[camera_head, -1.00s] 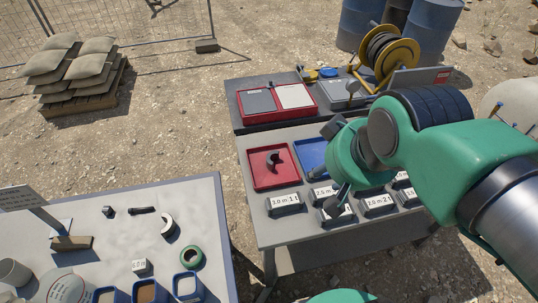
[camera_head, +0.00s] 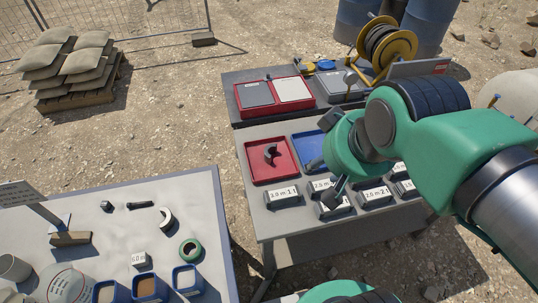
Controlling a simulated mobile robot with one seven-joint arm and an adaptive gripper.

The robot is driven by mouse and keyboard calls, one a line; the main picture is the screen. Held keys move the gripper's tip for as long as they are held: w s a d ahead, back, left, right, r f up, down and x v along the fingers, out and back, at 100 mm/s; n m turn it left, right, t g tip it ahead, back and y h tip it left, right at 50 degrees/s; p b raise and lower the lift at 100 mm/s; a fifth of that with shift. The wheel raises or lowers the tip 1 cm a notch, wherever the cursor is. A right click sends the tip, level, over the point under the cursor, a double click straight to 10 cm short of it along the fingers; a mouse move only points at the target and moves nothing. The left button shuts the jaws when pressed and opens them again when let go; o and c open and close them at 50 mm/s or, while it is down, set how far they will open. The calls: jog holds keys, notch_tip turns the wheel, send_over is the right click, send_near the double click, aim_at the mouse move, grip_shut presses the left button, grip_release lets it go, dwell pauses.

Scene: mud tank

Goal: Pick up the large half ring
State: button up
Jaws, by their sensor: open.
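A pale half ring (camera_head: 166,218) lies flat on the left table, towards its right side. A dark half ring (camera_head: 271,153) lies in the red tray (camera_head: 286,174) on the middle table and looks smaller than the pale one. My gripper (camera_head: 335,194) hangs over the labelled blocks, right of the red tray and far from the pale half ring. It is partly hidden by my green wrist; its dark finger shows, and I see nothing held.
The left table (camera_head: 125,200) also holds a green ring (camera_head: 189,250), a small labelled block (camera_head: 139,259) and blue cups (camera_head: 149,287). A blue tray (camera_head: 306,146) and several labelled blocks (camera_head: 282,197) lie near my gripper. A gap separates the two tables.

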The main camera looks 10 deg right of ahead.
jog(key=shift+o, duration=0.4)
jog(key=n+g+p, duration=0.6)
jog(key=n+p, duration=0.2)
jog(key=n, duration=1.7)
send_over(271, 149)
jog(key=w+a, duration=0.1)
jog(key=a, duration=0.1)
notch_tip(271, 149, down, 33)
jog(key=shift+d, duration=0.2)
jog(key=shift+m, duration=0.3)
jog(key=shift+f, duration=4.3)
